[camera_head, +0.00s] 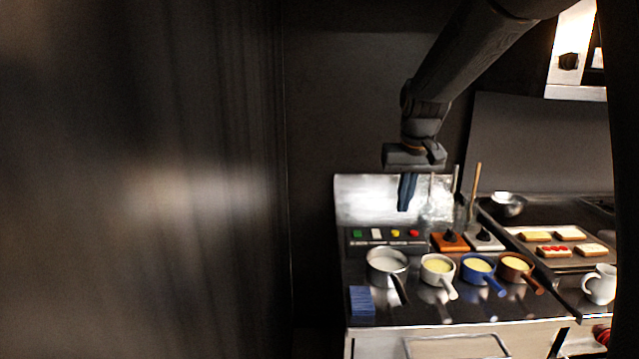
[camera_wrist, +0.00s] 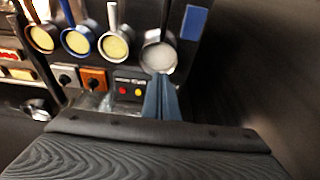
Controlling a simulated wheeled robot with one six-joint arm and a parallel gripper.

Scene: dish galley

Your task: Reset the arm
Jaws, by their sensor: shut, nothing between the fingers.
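My gripper (camera_head: 406,192) hangs from my dark arm, pointing down above the back of the counter in the head view. Its blue fingers are together with nothing between them. In the wrist view the fingertips (camera_wrist: 161,80) overlap the near edge of the steel pot (camera_wrist: 160,56) in the picture. In the head view the gripper is above and behind that pot (camera_head: 387,265), apart from it.
The counter holds a white pot (camera_head: 438,268), a blue pot (camera_head: 479,267), a brown pot (camera_head: 516,267) and a blue block (camera_head: 362,301). A tray with toast (camera_head: 560,240) and a white jug (camera_head: 600,284) stand right. A dark wall (camera_head: 140,180) fills the left.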

